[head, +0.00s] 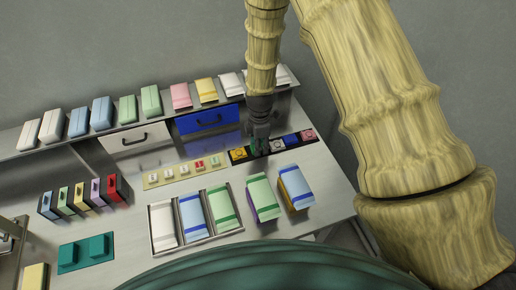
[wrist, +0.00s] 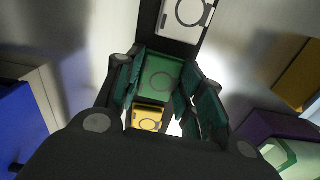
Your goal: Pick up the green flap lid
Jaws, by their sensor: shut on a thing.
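The green flap lid (wrist: 160,76) is a green square plate with a round outline, between the fingers of my gripper (wrist: 163,92) in the wrist view. The fingers are shut on its two sides. In the head view my gripper (head: 261,141) points down at the dark strip of coloured lids, and the green lid (head: 255,151) is partly hidden by it. A yellow lid (head: 239,154) is on one side and a white lid (head: 276,146) on the other. I cannot tell whether the green lid is clear of the strip.
A blue drawer (head: 209,119) is behind my gripper to the left. A cream strip with small parts (head: 184,171) lies left. Two boxes with green (head: 263,197) and blue-striped (head: 295,187) tops stand in front. A metal tray (head: 153,242) holds several packs. A shelf (head: 60,139) runs behind.

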